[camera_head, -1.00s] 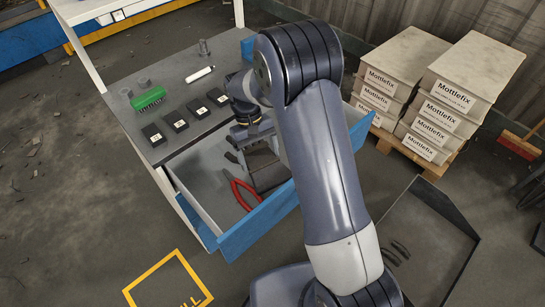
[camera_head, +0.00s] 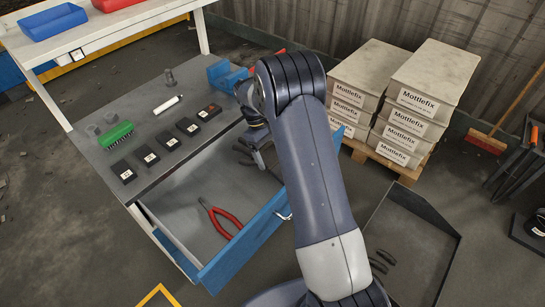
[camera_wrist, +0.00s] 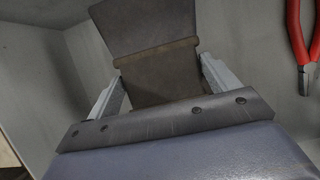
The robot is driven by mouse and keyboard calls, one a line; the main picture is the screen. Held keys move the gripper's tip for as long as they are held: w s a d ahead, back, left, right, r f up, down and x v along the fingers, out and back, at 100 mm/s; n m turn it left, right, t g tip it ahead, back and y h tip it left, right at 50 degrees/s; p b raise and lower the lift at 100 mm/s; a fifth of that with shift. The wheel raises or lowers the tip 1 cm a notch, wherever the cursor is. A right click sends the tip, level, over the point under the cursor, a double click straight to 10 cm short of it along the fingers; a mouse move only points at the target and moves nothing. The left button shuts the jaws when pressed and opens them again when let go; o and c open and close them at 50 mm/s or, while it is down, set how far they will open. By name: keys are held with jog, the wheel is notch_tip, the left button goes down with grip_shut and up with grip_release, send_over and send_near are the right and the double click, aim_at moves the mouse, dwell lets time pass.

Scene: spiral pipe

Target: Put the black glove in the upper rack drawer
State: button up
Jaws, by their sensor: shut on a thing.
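My gripper (camera_head: 258,143) reaches down into the open upper rack drawer (camera_head: 264,226), which has a blue front and grey inside. In the wrist view its two grey fingers (camera_wrist: 165,88) are shut on the black glove (camera_wrist: 155,55), which looks dark brown there with a raised band across it. In the head view only the dark finger parts of the glove (camera_head: 243,151) show beside the gripper; my arm hides the rest. I cannot tell whether the glove touches the drawer floor. Red-handled pliers (camera_head: 222,217) lie in the drawer, left of the glove and apart from it.
A dark tray (camera_head: 425,245) lies on the floor with dark finger-shaped pieces (camera_head: 381,261).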

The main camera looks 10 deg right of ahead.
aim_at(270, 151)
jog(key=shift+w+d+f, duration=0.1)
jog(key=shift+w+d, duration=0.15)
jog(key=shift+d, duration=0.1)
jog(key=shift+f, duration=1.6)
jog(key=shift+f+b, duration=0.35)
jog(key=shift+f, duration=0.3)
jog(key=o, duration=1)
jog(key=p+v, duration=0.1)
jog(key=v, duration=1.2)
jog(key=shift+s+d+r, duration=0.1)
jog(key=shift+s+r, duration=0.05)
jog(key=shift+r, duration=0.05)
